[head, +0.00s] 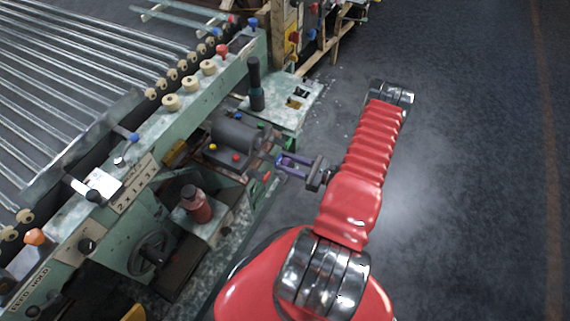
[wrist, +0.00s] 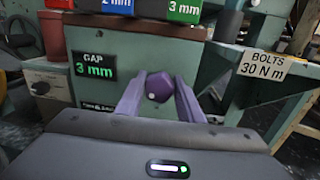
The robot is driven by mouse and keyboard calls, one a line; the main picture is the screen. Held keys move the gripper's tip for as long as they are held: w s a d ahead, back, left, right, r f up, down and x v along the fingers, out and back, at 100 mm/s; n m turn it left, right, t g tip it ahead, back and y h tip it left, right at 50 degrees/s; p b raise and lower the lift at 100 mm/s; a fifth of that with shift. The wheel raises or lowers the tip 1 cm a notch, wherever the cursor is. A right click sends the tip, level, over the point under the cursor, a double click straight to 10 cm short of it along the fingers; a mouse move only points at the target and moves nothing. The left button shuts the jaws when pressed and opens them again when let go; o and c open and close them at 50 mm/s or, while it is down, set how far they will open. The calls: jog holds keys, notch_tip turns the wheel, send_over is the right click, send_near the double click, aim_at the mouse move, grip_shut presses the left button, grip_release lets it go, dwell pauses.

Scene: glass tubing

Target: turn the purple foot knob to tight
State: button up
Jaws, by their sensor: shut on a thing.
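The purple foot knob (wrist: 158,87) is a faceted purple knob with a small pale dot on its face, in front of a green machine block in the wrist view. My gripper (wrist: 157,96) has one finger on each side of the knob and is shut on it. In the head view my gripper (head: 284,161) reaches left to the machine's side, and a small purple patch shows between its fingers. The knob's back and shaft are hidden, and I cannot tell how tight it is.
A sign reading GAP 3 mm (wrist: 94,64) is left of the knob, and a BOLTS 30 N m sign (wrist: 262,66) is right. A black-handled post (head: 256,85) and a red bottle (head: 196,204) stand on the machine. The floor (head: 470,150) at right is clear.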

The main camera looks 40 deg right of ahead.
jog(key=m, duration=0.3)
jog(key=shift+s+a+f+m, duration=0.15)
jog(key=shift+a+f+m, duration=0.05)
jog(key=shift+m, duration=0.2)
jog(key=m, duration=0.4)
jog(key=shift+t, duration=0.3)
jog(key=m, duration=0.4)
jog(key=m+h, duration=0.1)
jog(key=m, duration=0.2)
jog(key=shift+d+m+t, duration=0.1)
jog(key=shift+m+t, duration=0.2)
jog(key=shift+m, duration=0.1)
jog(key=m, duration=0.7)
jog(key=shift+f+h, duration=0.1)
jog(key=shift+h, duration=0.2)
jog(key=m+h, duration=0.1)
jog(key=m, duration=0.5)
jog(key=shift+d, duration=0.1)
jog(key=o, duration=1.1)
jog(key=shift+c, duration=0.2)
